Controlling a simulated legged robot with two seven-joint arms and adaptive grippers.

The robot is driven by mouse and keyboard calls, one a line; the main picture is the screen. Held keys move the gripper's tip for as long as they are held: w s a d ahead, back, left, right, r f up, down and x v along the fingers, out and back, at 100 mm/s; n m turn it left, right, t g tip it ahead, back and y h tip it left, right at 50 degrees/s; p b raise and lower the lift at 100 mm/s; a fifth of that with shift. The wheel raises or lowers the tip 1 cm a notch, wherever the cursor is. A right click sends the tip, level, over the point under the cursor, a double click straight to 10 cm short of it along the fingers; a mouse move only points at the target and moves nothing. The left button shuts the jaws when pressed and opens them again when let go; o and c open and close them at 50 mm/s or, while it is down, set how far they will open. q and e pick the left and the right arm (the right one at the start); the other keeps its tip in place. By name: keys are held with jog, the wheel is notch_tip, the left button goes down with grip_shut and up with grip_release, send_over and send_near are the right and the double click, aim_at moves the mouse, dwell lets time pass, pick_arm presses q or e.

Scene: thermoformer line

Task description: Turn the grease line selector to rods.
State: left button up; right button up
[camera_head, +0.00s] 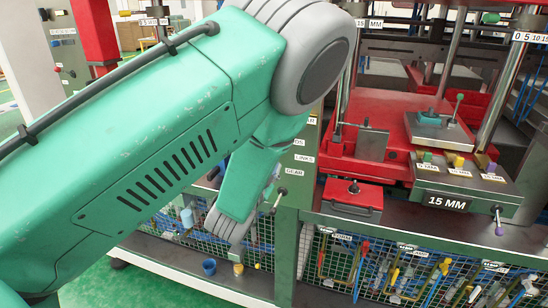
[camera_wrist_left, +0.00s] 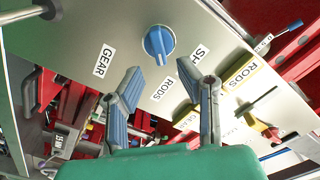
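A blue knob (camera_wrist_left: 158,42) sits on a pale grey panel (camera_wrist_left: 120,25) in the left wrist view. White labels around it read GEAR (camera_wrist_left: 103,60), RODS (camera_wrist_left: 163,88) and one starting with SH (camera_wrist_left: 191,61). My right gripper is out of view.
A red press with a 15 MM sign (camera_head: 447,201) stands at the right in the head view. A red box (camera_head: 350,199) sits on the bench beside it. Wire mesh with several hanging tools (camera_head: 400,275) is below. A small lever (camera_head: 280,196) sticks out near my gripper.

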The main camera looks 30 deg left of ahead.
pick_arm(q)
jog(key=v, duration=0.8)
jog(key=shift+s+d, duration=0.15)
jog(key=shift+s, duration=0.1)
jog(key=s+f+n+g+h+b, duration=0.15)
jog(key=s+f+g+b, duration=0.3)
jog(key=f, duration=0.85)
jog(key=s+f+n+g+b, duration=0.25)
jog(key=s+f+g, duration=0.3)
jog(key=f, duration=0.75)
jog(key=s+d+f+g+h+b, duration=0.1)
jog(key=s+d+f+g+b, duration=0.1)
jog(key=s+f, duration=0.5)
jog(key=s+d+f+n+g+h+b, duration=0.1)
jog(key=s+d+f+g+h+b, duration=0.1)
jog(key=s+f, duration=0.4)
jog(key=s+g+b, duration=0.1)
jog(key=s+g, duration=0.1)
jog(key=s, duration=0.2)
jog(key=shift+s+d+f+n+g, duration=0.3)
jog(key=shift+s+d+f+g, duration=0.05)
jog(key=shift+s+f+g, duration=0.05)
jog(key=shift+w, duration=0.15)
